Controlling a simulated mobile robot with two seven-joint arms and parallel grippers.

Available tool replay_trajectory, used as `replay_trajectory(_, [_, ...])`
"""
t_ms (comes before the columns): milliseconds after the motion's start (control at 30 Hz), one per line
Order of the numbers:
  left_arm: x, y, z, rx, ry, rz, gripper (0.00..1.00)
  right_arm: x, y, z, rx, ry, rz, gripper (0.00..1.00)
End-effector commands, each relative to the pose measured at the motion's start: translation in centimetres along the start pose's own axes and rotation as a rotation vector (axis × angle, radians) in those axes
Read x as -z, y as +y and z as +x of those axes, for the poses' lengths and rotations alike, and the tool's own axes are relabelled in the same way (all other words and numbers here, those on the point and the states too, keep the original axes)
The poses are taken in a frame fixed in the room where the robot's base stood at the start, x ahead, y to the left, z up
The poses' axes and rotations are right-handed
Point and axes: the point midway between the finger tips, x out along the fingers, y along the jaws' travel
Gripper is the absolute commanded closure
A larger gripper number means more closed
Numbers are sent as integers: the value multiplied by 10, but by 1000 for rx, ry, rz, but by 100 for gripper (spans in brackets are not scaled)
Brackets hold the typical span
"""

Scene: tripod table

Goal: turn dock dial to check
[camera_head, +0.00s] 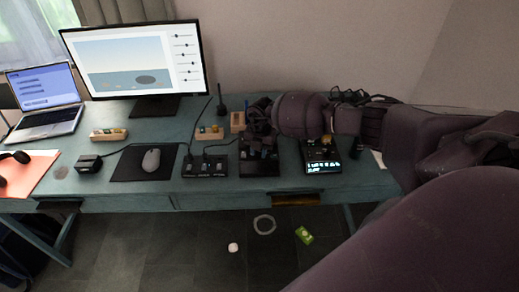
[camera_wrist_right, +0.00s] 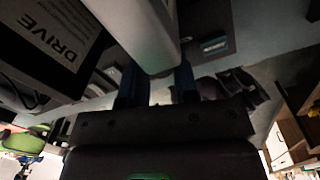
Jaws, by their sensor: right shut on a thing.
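My right arm comes in from the right above the table, and its gripper (camera_head: 262,143) is low over a black dock box (camera_head: 260,169). The gripper hides most of the dock's top, including its dial, in the head view. In the right wrist view the two dark blue fingers (camera_wrist_right: 158,86) stand either side of the rounded end of a pale grey piece (camera_wrist_right: 150,35), which seems to be the dial. The gripper is shut on it. The dial's marks and its setting cannot be read. My left gripper is not in view.
A black box with switches (camera_head: 205,167) stands left of the dock, and a device with a lit display (camera_head: 322,167) stands right. A "DRIVE" label (camera_wrist_right: 65,40) shows close to the fingers. A mouse (camera_head: 151,160), monitor (camera_head: 135,60) and laptop (camera_head: 43,100) are further left.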

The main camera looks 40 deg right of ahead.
Motion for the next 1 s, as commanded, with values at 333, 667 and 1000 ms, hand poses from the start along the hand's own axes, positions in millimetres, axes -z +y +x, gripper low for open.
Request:
replay_trajectory(333, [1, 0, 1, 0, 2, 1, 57, 0, 0, 0, 0, -1, 1, 96])
replay_trajectory(667, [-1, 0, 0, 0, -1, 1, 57, 0, 0, 0, 0, -1, 1, 62])
replay_trajectory(1000, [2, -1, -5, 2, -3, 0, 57, -1, 0, -40, -3, -4, 0, 62])
